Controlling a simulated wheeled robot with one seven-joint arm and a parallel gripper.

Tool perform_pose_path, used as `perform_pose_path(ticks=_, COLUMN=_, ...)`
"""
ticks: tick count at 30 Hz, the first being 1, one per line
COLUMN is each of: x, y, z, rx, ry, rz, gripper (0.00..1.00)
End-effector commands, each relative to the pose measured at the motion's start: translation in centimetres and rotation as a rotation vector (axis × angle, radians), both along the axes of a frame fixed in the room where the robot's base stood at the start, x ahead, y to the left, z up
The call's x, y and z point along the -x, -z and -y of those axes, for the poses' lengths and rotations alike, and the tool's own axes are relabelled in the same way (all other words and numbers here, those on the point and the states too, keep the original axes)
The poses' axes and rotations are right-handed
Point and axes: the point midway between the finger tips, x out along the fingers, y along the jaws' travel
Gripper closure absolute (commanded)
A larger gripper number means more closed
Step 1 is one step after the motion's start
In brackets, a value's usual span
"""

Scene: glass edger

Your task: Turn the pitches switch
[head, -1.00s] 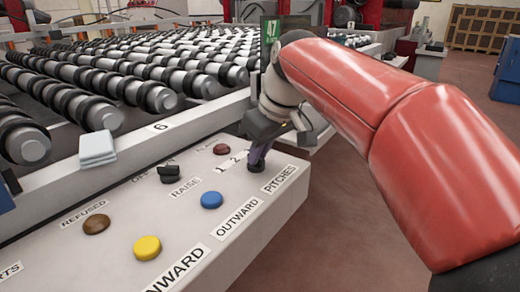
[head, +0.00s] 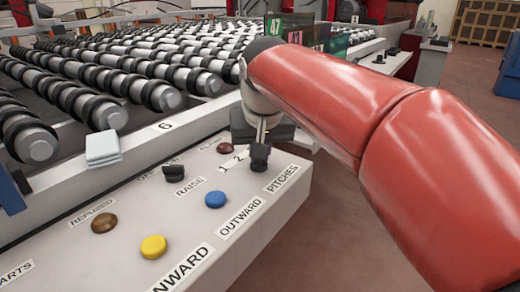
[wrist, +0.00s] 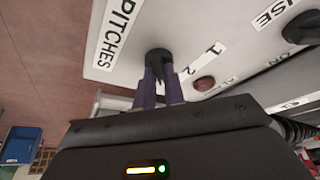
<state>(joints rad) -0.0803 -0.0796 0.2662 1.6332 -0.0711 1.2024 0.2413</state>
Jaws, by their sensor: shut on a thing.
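The pitches switch (head: 259,163) is a small black knob on the sloping grey control panel, by the "PITCHES" label and the "1" and "2" marks. It also shows in the wrist view (wrist: 157,56), between the tips of my two dark purple fingers. My gripper (wrist: 159,68) is shut on the knob, with both fingers reaching to it. In the head view my gripper (head: 261,148) is over the switch at the panel's far right corner, and its fingers are largely hidden. Which mark the knob points to cannot be told.
Close by on the panel (head: 282,205) are a dark red button (head: 225,148), a black raise switch (head: 173,173) and a blue button (head: 215,199). Brown (head: 103,223) and yellow (head: 153,246) buttons sit nearer. Roller conveyors lie behind. Open floor is to the right.

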Motion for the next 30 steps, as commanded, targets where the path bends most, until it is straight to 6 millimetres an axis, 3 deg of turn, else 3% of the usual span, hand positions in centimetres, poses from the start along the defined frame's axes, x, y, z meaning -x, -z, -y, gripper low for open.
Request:
perform_pose_path(ticks=14, x=0.03, y=0.02, z=-0.03, rx=0.0, ry=0.015, rz=-0.002, gripper=1.0)
perform_pose_path(ticks=15, x=0.03, y=0.02, z=-0.03, rx=0.0, ry=0.015, rz=-0.002, gripper=0.87)
perform_pose_path(ticks=20, x=0.02, y=0.02, z=-0.03, rx=0.0, ry=0.014, rz=-0.001, gripper=0.67)
perform_pose_path(ticks=30, x=0.18, y=-0.51, z=-0.02, rx=0.0, ry=0.014, rz=0.001, gripper=0.67)
